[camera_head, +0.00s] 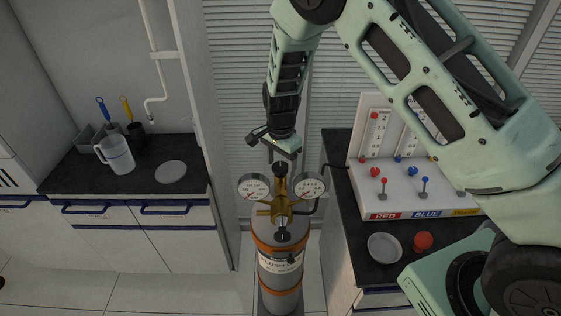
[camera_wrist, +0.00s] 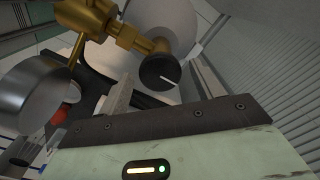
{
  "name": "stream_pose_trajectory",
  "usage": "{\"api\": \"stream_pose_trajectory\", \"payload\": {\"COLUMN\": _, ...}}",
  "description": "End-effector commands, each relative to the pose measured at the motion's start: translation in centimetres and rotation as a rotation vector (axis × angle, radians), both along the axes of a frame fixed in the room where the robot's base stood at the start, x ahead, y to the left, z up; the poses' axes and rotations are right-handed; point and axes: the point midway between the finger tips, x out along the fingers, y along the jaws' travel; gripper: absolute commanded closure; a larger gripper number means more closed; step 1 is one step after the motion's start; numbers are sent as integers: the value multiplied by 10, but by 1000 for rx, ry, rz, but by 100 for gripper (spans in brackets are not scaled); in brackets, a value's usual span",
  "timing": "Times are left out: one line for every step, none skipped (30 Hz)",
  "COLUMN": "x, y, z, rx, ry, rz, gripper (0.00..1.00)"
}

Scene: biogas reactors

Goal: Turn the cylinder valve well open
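The grey gas cylinder (camera_head: 281,273) with orange bands stands upright on the floor in the head view. Its brass valve and regulator body (camera_head: 281,205) carries two round white gauges (camera_head: 254,187) (camera_head: 309,186). A black knob (camera_head: 280,169) sits on top; in the wrist view a black knob with a white mark (camera_wrist: 158,72) shows on the brass fitting (camera_wrist: 125,33). My gripper (camera_head: 283,158) points down just above the top knob, its fingers apart and nothing visibly held. Contact with the knob cannot be told. One grey finger (camera_wrist: 118,100) shows clearly in the wrist view.
A right-hand counter (camera_head: 340,196) bears a valve panel (camera_head: 395,190), a dish (camera_head: 384,247) and a red button (camera_head: 423,241). A left counter (camera_head: 60,178) holds a jug (camera_head: 118,155). A hose (camera_head: 322,190) runs from the regulator towards the panel.

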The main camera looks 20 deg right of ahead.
Motion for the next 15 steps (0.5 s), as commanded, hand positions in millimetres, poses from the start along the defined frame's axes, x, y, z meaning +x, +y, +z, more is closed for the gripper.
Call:
{"api": "stream_pose_trajectory", "payload": {"x": 0, "y": 0, "z": 0, "rx": 0, "ry": 0, "rz": 0, "gripper": 49}}
{"api": "stream_pose_trajectory", "payload": {"x": 0, "y": 0, "z": 0, "rx": 0, "ry": 0, "rz": 0, "gripper": 57}}
{"api": "stream_pose_trajectory", "payload": {"x": 0, "y": 0, "z": 0, "rx": 0, "ry": 0, "rz": 0, "gripper": 68}}
{"api": "stream_pose_trajectory", "payload": {"x": 0, "y": 0, "z": 0, "rx": 0, "ry": 0, "rz": 0, "gripper": 76}}
{"api": "stream_pose_trajectory", "payload": {"x": 0, "y": 0, "z": 0, "rx": 0, "ry": 0, "rz": 0, "gripper": 76}}
{"api": "stream_pose_trajectory", "payload": {"x": 0, "y": 0, "z": 0, "rx": 0, "ry": 0, "rz": 0, "gripper": 76}}
{"api": "stream_pose_trajectory", "payload": {"x": 0, "y": 0, "z": 0, "rx": 0, "ry": 0, "rz": 0, "gripper": 76}}
{"api": "stream_pose_trajectory", "payload": {"x": 0, "y": 0, "z": 0, "rx": 0, "ry": 0, "rz": 1, "gripper": 76}}
{"api": "stream_pose_trajectory", "payload": {"x": 0, "y": 0, "z": 0, "rx": 0, "ry": 1, "rz": 2, "gripper": 76}}
{"api": "stream_pose_trajectory", "payload": {"x": 0, "y": 0, "z": 0, "rx": 0, "ry": 1, "rz": 4, "gripper": 76}}
{"api": "stream_pose_trajectory", "payload": {"x": 0, "y": 0, "z": 0, "rx": 0, "ry": 1, "rz": 7, "gripper": 76}}
{"api": "stream_pose_trajectory", "payload": {"x": 0, "y": 0, "z": 0, "rx": 0, "ry": 1, "rz": 13, "gripper": 76}}
{"api": "stream_pose_trajectory", "payload": {"x": 0, "y": 0, "z": 0, "rx": 0, "ry": 1, "rz": 19, "gripper": 76}}
{"api": "stream_pose_trajectory", "payload": {"x": 0, "y": 0, "z": 0, "rx": 0, "ry": 1, "rz": 26, "gripper": 76}}
{"api": "stream_pose_trajectory", "payload": {"x": 0, "y": 0, "z": 0, "rx": 0, "ry": 1, "rz": 40, "gripper": 76}}
